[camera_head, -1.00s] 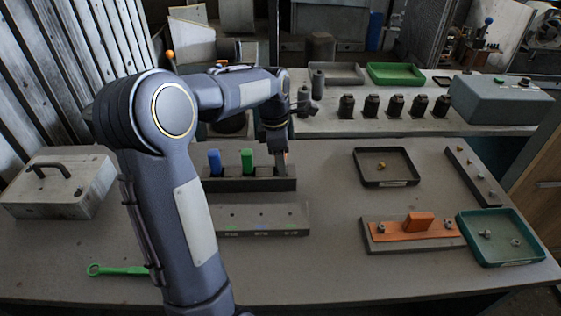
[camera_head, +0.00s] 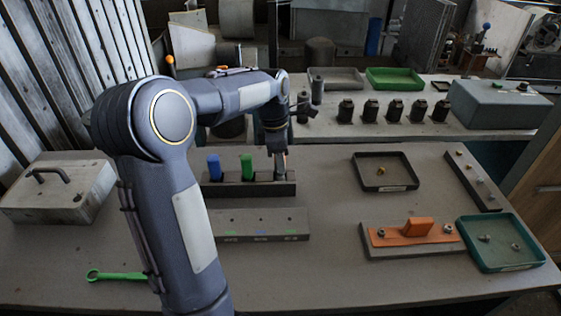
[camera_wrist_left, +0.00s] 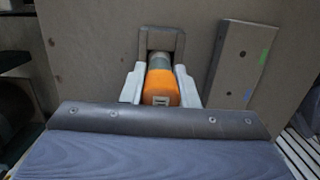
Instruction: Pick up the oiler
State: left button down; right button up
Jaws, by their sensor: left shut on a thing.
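My left gripper (camera_head: 280,168) is at the right end of a dark rack (camera_head: 235,190), pointing down. The left wrist view shows its pale fingers (camera_wrist_left: 160,88) closed on both sides of the oiler (camera_wrist_left: 160,88), a cylinder with an orange end and a grey body. The oiler's lower part is hidden by the dark rack end, so I cannot tell whether it is raised. In the head view the fingers mostly hide it. My right gripper is not in view.
A blue piece (camera_head: 214,167) and a green piece (camera_head: 246,167) stand in the rack left of my gripper. A grey block (camera_head: 262,224) lies in front. A dark tray (camera_head: 385,186) is to the right, with bare table between. A green wrench (camera_head: 115,276) lies front left.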

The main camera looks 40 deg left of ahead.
pick_arm(q)
notch_tip(320, 180, up, 3)
jog(key=shift+f, duration=0.2)
jog(key=s+d+r+b, duration=0.1)
jog(key=s+d+r, duration=0.8)
jog(key=s, duration=0.1)
jog(key=shift+s+d+r, duration=0.15)
jog(key=shift+d+r, duration=0.15)
